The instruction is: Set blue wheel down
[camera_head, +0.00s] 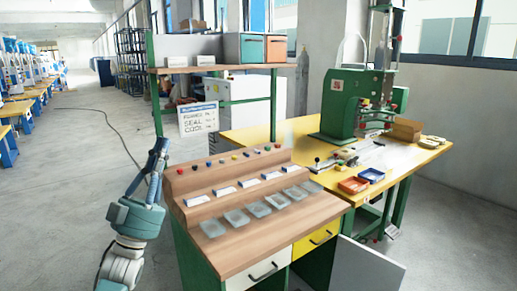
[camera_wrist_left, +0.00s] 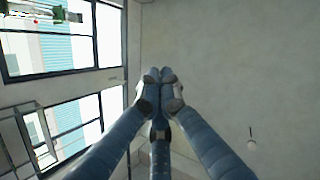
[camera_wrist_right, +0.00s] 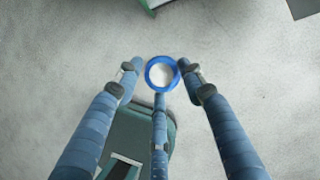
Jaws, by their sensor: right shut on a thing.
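The blue wheel (camera_wrist_right: 176,86), a blue ring with a pale centre, shows in the right wrist view. My right gripper (camera_wrist_right: 161,80) is shut on it, with fingers on both sides and one below. Grey floor shows beyond the wheel. The wheel and my right gripper are not in the head view. My left gripper (camera_head: 160,150) points up at the left of the wooden stepped bench (camera_head: 262,240), clear of it. In the left wrist view its fingertips (camera_wrist_left: 159,76) meet with nothing visible between them.
Several clear trays (camera_head: 237,216) stand on the bench's front, below white cards (camera_head: 250,183) and a row of small coloured pieces (camera_head: 222,161). A yellow table (camera_head: 425,157) to the right holds a green machine (camera_head: 352,100), a red tray (camera_head: 353,186) and a blue tray (camera_head: 371,175).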

